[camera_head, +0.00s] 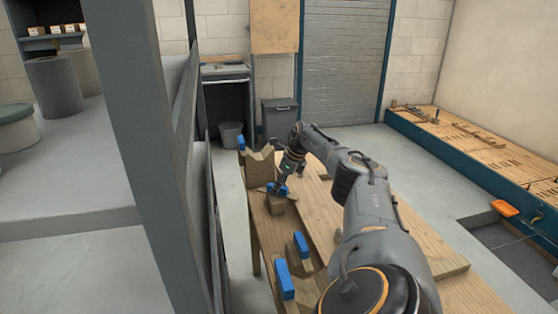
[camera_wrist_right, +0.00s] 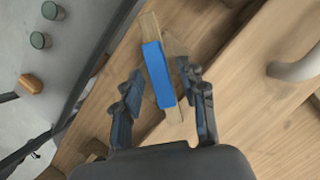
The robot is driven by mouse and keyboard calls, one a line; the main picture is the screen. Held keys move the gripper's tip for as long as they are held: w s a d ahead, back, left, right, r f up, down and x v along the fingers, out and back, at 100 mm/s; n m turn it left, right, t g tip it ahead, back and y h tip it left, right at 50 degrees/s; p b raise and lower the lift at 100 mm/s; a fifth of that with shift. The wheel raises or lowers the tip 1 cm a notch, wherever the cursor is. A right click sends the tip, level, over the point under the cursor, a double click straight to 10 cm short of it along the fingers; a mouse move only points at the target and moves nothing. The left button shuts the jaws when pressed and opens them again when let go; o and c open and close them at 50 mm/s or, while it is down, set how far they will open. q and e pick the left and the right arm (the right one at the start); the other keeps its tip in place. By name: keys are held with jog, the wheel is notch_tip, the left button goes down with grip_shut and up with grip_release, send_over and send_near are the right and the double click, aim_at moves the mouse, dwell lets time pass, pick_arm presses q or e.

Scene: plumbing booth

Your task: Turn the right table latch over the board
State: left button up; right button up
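In the head view my right arm reaches over the wooden table. My right gripper (camera_head: 284,178) is beside a blue-topped wooden latch (camera_head: 277,188) on the table's left edge. In the right wrist view the latch's blue bar (camera_wrist_right: 157,75) lies between the two spread fingers of the right gripper (camera_wrist_right: 160,72), with a gap visible on each side. The latch's wooden part (camera_wrist_right: 150,26) shows beyond the bar. A long board (camera_head: 318,213) lies on the table, partly hidden by my arm. My left gripper is not in view.
More blue-topped pieces stand along the same edge, two near (camera_head: 285,280) and one far (camera_head: 242,143). A grey post (camera_head: 136,120) rises close on the left. A low wooden bench (camera_head: 470,145) with tools and an orange tray (camera_head: 504,208) are at the right.

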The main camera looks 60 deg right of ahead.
jog(key=shift+r, duration=0.2)
jog(key=v, duration=1.1)
jog(key=shift+s+r, duration=0.25)
jog(key=shift+r, duration=0.05)
